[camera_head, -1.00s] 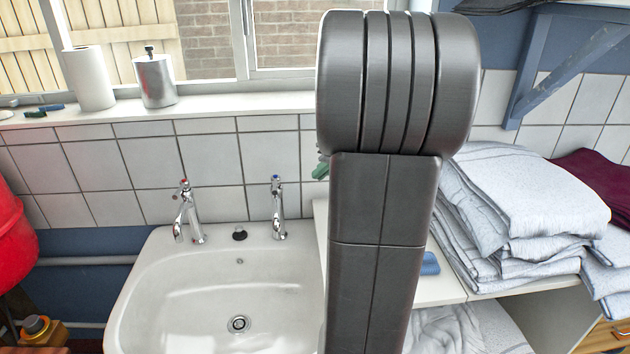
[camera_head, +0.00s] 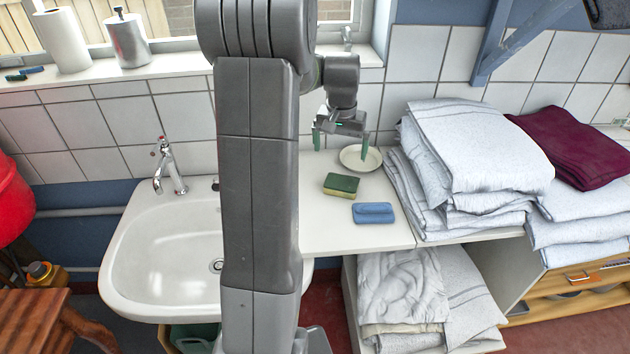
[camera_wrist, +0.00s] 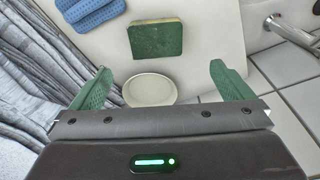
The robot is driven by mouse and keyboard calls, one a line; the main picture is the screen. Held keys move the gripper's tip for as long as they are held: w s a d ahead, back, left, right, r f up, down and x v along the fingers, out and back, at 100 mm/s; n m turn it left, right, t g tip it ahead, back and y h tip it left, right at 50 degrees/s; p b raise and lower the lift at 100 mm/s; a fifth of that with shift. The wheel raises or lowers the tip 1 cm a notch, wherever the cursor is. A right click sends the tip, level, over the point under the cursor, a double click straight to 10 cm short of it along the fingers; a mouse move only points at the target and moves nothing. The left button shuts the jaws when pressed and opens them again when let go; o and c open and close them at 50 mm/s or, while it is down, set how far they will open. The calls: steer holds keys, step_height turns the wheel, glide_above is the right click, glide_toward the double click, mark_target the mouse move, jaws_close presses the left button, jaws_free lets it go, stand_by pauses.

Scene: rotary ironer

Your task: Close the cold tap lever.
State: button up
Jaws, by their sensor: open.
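The cold tap, blue-marked in the earlier head view, is hidden behind my arm in the head view now. In the wrist view a chrome tap (camera_wrist: 292,33) is cut off at the right edge; it is likely the cold tap, and its lever is not clear. The red-marked tap (camera_head: 168,167) stands at the left of the sink (camera_head: 135,262). My gripper (camera_head: 340,145) points down, open and empty, over the white counter, right of the sink. Its two green fingers also show in the wrist view (camera_wrist: 160,85), apart from the tap.
Below my gripper are a white dish (camera_head: 360,158), a green-and-yellow sponge (camera_head: 341,185) and a blue cloth (camera_head: 373,213) on the counter (camera_head: 340,235). Folded white linen (camera_head: 470,160) is stacked close on the right. A tiled wall (camera_head: 415,60) stands behind.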

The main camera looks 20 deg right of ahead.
glide_above(342, 182)
steer(key=a, duration=0.1)
steer(key=f, duration=0.5)
steer(key=f+p, duration=0.1)
steer(key=f, duration=0.2)
steer(key=shift+s+f, duration=0.2)
steer(key=shift+s, duration=0.15)
steer(key=shift+w+d+f+p, duration=0.15)
steer(key=shift+f+p, duration=0.1)
steer(key=shift+f, duration=0.65)
steer(key=shift+w+d+f+p, duration=0.15)
steer(key=shift+f+p, duration=0.1)
steer(key=shift+f, duration=0.6)
steer(key=shift+d+f+p, duration=0.15)
steer(key=shift+f+p, duration=0.1)
steer(key=shift+f, duration=0.65)
steer(key=shift+c, duration=0.4)
steer(key=c, duration=0.8)
steer(key=shift+r, duration=0.1)
